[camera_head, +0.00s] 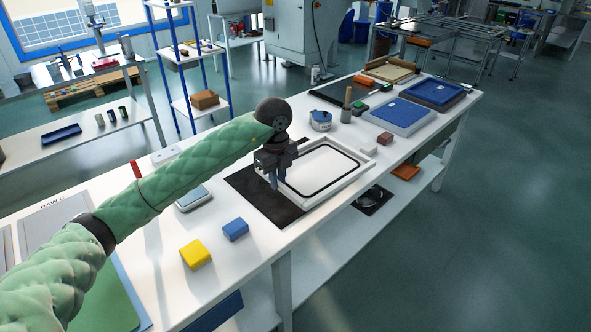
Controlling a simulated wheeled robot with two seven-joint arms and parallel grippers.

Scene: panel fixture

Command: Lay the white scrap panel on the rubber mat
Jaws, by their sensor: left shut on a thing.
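The white scrap panel (309,160), a flat rectangle with a raised rim and a dark rounded loop, is on the middle of the white table. It overlaps the right part of the black rubber mat (258,201). I cannot tell whether it rests on the mat or is held just above it. My left gripper (274,184) points down at the panel's near left edge and is shut on it. The gripper hides part of that edge. The mat's left and near parts are bare. My right gripper is out of view.
A yellow block (195,254) and a blue block (235,230) sit left of the mat. A grey-blue box (192,198) is behind them. A round container (320,120) stands behind the panel. Blue trays (433,92) are at the far right. The table (262,262) is bare in front of the mat.

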